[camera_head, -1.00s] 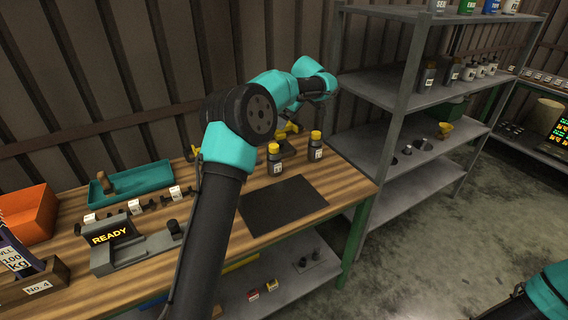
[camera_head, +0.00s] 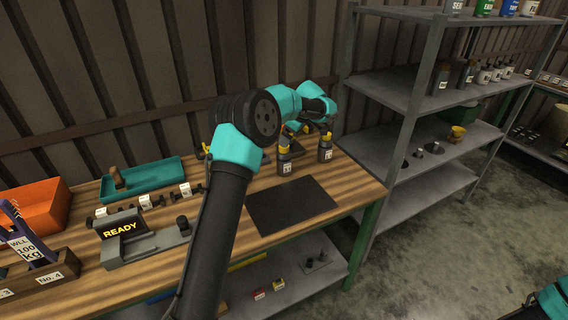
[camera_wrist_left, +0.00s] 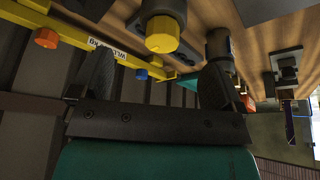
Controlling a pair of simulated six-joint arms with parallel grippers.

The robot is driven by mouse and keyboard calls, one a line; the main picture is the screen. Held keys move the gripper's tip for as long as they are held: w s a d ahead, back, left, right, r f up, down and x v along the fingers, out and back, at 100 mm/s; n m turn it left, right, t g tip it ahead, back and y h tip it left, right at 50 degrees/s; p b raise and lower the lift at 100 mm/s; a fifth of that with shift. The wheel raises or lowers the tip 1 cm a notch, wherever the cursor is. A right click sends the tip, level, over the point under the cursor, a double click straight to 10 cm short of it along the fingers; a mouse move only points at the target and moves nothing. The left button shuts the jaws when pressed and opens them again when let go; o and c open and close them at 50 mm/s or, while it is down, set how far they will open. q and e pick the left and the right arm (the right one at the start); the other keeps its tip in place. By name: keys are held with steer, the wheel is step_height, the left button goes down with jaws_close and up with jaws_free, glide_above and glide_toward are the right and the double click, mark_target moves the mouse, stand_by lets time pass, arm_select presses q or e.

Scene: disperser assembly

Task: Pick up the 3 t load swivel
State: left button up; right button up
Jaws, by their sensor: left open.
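My left arm reaches over the back right of the wooden bench in the head view. Its gripper, best seen in the wrist view (camera_wrist_left: 155,82), is open, its two dark fingers apart with nothing held between them. A yellow bar (camera_wrist_left: 118,55) with a partly readable WLL label runs across behind the fingers. An orange knob (camera_wrist_left: 45,38) and a small blue knob (camera_wrist_left: 141,74) are beside it. I cannot read a 3 t mark, so I cannot tell which part is the load swivel. My right gripper is out of view.
Two dark bottles with yellow caps (camera_head: 285,163) (camera_head: 325,153) stand close to the left gripper; one yellow cap (camera_wrist_left: 162,36) looms near the fingers. A dark mat (camera_head: 291,205) lies clear in front. A READY fixture (camera_head: 140,243), teal tray (camera_head: 150,178) and orange bin (camera_head: 38,212) are left.

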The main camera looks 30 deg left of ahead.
mark_target(282, 150)
arm_select(q)
steer(key=shift+x, duration=1.75)
steer(key=shift+f, duration=0.15)
steer(key=shift+x, duration=2.45)
steer(key=shift+s, duration=0.15)
steer(key=shift+c, duration=0.4)
jaws_close()
